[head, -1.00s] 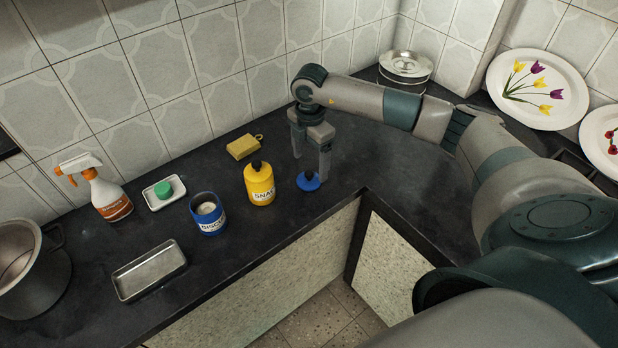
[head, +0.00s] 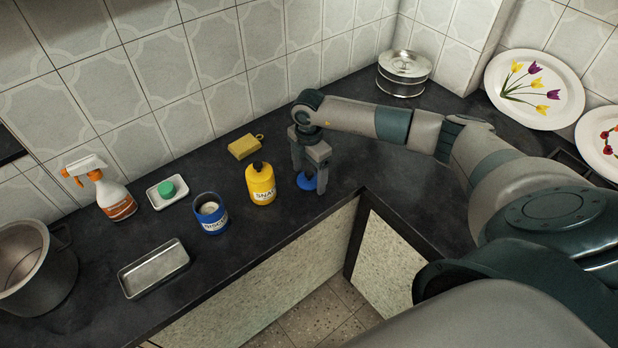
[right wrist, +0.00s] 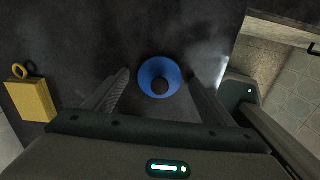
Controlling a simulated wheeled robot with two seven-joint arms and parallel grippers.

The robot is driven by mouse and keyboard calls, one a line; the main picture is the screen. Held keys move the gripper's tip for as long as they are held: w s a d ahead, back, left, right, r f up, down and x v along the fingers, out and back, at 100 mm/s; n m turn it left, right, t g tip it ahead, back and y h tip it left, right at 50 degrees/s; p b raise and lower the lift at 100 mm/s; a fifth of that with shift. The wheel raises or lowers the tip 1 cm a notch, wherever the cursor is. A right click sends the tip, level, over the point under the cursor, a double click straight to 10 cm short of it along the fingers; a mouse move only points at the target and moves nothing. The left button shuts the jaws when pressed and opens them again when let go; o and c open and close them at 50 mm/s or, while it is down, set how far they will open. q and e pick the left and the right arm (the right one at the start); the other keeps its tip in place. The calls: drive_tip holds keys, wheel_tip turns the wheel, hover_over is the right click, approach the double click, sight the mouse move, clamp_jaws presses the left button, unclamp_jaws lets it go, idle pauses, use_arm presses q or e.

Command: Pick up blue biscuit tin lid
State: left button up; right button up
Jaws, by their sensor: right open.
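My right gripper (head: 309,184) is open and points down over the lid, one finger on either side. In the right wrist view the fingers (right wrist: 157,92) are apart, with the lid between and just beyond them. I cannot tell if they touch it. The blue biscuit tin (head: 210,215) stands without a lid, with something pale inside. My left gripper is not in view.
A yellow sponge (head: 243,147) lies behind. Further left are a metal tray (head: 153,270), a green-topped dish (head: 158,199), a spray bottle (head: 110,196) and a pot (head: 32,270). The counter's front edge is near the lid.

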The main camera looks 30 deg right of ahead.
sight(312, 173)
drive_tip(key=shift+c, duration=0.4)
drive_tip(key=c, duration=1.1)
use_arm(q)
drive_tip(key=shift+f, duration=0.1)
use_arm(e)
drive_tip(key=shift+r, duration=0.1)
drive_tip(key=shift+r+b, duration=0.35)
drive_tip(key=shift+r, duration=0.1)
drive_tip(key=shift+c, duration=0.3)
drive_tip(key=r, duration=0.1)
drive_tip(key=r+b, duration=0.1)
drive_tip(key=r, duration=0.1)
drive_tip(key=shift+s+d+r+b, duration=0.1)
drive_tip(key=shift+s+d+b, duration=0.15)
drive_tip(key=shift+s+b, duration=0.05)
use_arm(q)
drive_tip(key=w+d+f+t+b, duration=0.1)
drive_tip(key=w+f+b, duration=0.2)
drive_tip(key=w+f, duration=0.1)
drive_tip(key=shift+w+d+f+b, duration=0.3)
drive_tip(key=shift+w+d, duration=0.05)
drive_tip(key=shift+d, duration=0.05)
use_arm(e)
drive_tip(key=s+d+r, duration=0.4)
drive_tip(key=s+r, duration=0.2)
drive_tip(key=s, duration=0.4)
drive_tip(key=shift+d+r, duration=0.2)
drive_tip(key=shift+r, duration=0.2)
